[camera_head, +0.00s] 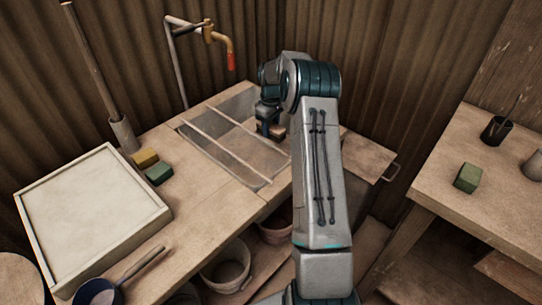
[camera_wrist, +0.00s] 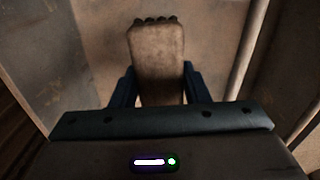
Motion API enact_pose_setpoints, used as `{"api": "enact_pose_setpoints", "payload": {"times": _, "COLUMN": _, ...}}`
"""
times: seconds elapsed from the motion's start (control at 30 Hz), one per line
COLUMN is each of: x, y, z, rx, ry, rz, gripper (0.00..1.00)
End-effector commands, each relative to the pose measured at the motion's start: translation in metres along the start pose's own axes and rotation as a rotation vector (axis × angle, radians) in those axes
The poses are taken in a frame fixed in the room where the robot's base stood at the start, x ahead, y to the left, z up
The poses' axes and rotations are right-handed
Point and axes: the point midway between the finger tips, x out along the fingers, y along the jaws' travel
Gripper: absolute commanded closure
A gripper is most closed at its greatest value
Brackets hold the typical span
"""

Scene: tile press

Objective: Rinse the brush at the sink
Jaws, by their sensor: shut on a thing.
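My gripper (camera_head: 271,127) is at the right part of the sink (camera_head: 228,134), a grey basin set into the wooden counter with rails across it. In the wrist view my gripper (camera_wrist: 160,90) is shut on the brush (camera_wrist: 158,58), a worn wooden block with dark tufts at its far end. The brush also shows as a small brown piece below the gripper in the head view (camera_head: 278,132). How deep it sits in the basin I cannot tell. The tap (camera_head: 215,38), with a brass spout and red tip, stands behind the sink. No water is visible.
Buckets (camera_head: 227,268) stand below the counter. A side table (camera_head: 492,170) at right holds a green block (camera_head: 467,177) and a dark cup (camera_head: 495,130).

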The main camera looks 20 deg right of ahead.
Motion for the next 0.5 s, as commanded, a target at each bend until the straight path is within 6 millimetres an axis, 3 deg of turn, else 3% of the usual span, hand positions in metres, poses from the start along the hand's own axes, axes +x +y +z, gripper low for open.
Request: {"api": "enact_pose_setpoints", "payload": {"times": 0.5, "x": -0.046, "y": 0.0, "z": 0.0, "rx": 0.001, "ry": 0.001, "rz": 0.001, "gripper": 0.83}}
